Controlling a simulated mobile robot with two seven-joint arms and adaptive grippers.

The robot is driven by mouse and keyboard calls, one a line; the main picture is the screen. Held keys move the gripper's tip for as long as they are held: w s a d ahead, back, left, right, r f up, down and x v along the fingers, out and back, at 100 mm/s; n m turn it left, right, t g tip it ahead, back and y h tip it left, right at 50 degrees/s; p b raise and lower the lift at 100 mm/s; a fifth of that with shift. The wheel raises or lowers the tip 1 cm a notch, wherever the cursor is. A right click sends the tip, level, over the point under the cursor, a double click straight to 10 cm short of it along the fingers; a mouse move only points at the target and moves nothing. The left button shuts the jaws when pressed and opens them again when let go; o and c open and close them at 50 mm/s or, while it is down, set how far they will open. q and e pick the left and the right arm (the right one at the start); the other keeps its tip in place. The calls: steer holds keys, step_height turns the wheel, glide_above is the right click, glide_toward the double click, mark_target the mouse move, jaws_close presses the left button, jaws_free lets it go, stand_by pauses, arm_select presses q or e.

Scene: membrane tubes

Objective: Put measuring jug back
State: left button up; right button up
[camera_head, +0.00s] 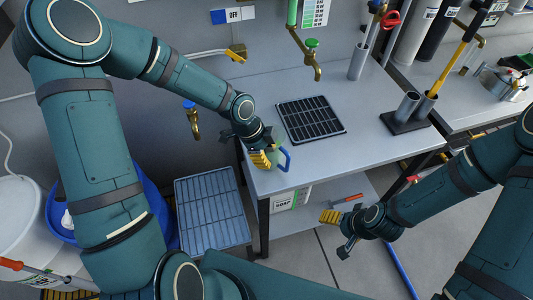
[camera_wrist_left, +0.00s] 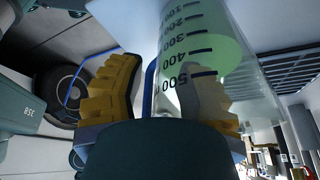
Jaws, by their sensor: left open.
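The measuring jug (camera_head: 284,158) has a blue handle and stands near the left front corner of the grey bench, partly hidden by my left gripper. In the left wrist view the clear jug (camera_wrist_left: 205,45) shows black graduations and a green tint. My left gripper (camera_head: 264,152) is open at the jug. In the left wrist view, one ribbed yellow finger is left of the jug's blue edge, and the other shows through the clear wall. My right gripper (camera_head: 337,231) looks open and empty, in front of the bench.
A black slotted rack (camera_head: 310,118) lies on the bench (camera_head: 360,150) behind the jug. A dark holder (camera_head: 405,122) with upright tubes stands to the right. A grey grid tray (camera_head: 212,210) and a blue bin (camera_head: 150,200) are at the left. A soap box (camera_head: 291,198) is on the lower shelf.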

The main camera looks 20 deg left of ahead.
arm_select(q)
steer(key=p+v, duration=0.2)
steer(key=v, duration=1)
steer(key=shift+p, duration=0.35)
arm_select(e)
step_height(320, 180, up, 3)
steer(key=shift+r, duration=0.2)
steer(key=shift+s, duration=0.1)
